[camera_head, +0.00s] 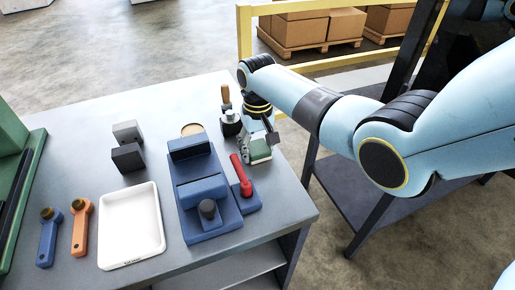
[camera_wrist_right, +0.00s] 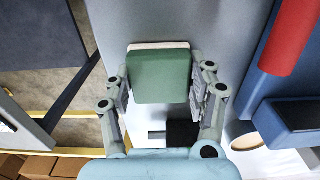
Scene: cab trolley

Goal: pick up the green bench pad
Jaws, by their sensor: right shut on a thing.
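The green bench pad (camera_head: 260,151) is at the right side of the grey table, near its edge. In the right wrist view the green pad (camera_wrist_right: 160,78) has a pale edge along its far side and sits between the fingers. My right gripper (camera_head: 256,143) is shut on it, one finger along each side; the fingers also show in the wrist view (camera_wrist_right: 160,92). I cannot tell whether the pad touches the table. My left gripper is not in view.
A blue fixture (camera_head: 203,187) with a red lever (camera_head: 240,175) stands close by the pad. A wooden-handled tool (camera_head: 226,97) stands behind. A white tray (camera_head: 132,225), dark blocks (camera_head: 128,156), a blue handle (camera_head: 48,238) and an orange handle (camera_head: 81,226) lie left. The table's back left is clear.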

